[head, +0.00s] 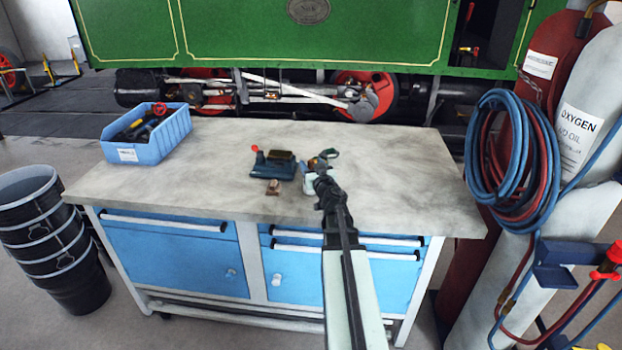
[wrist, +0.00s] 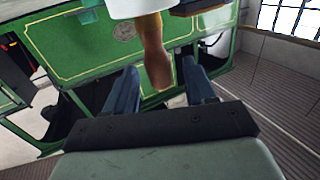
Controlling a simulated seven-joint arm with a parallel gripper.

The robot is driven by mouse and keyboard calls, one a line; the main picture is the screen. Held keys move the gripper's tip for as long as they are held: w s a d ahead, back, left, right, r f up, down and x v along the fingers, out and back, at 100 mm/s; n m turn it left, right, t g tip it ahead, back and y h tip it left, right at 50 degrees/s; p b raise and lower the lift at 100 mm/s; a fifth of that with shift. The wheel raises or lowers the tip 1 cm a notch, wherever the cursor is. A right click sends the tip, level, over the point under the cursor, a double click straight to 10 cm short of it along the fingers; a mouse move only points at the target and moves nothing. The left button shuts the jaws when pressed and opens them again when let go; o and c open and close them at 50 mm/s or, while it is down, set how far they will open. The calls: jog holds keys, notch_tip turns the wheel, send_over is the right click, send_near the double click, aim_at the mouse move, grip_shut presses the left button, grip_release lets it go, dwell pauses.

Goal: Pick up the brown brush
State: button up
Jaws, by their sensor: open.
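In the wrist view a brown, rounded handle-like piece (wrist: 155,55), which looks like the brown brush, hangs down between the two fingers of my gripper (wrist: 160,70). A gap shows on each side of it, so the fingers are open and not visibly touching it. A white part (wrist: 137,8) sits above it, cut off by the top edge. In the head view my gripper (head: 320,168) is over the right-middle of the worktop. My arm and gripper hide much there, so I cannot clearly make out the brush in that view.
The grey worktop (head: 410,165) has bare room at its right. A dark blue device with a red knob (head: 275,163) stands left of my gripper, with a small brown block (head: 273,187) before it. A blue bin of tools (head: 120,148) is farther left. Gas cylinders (head: 590,120) stand right.

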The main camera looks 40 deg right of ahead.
jog(key=shift+w+d, duration=0.2)
jog(key=shift+w, duration=0.45)
grip_shut()
jog(key=shift+r, duration=0.1)
jog(key=shift+r, duration=4.95)
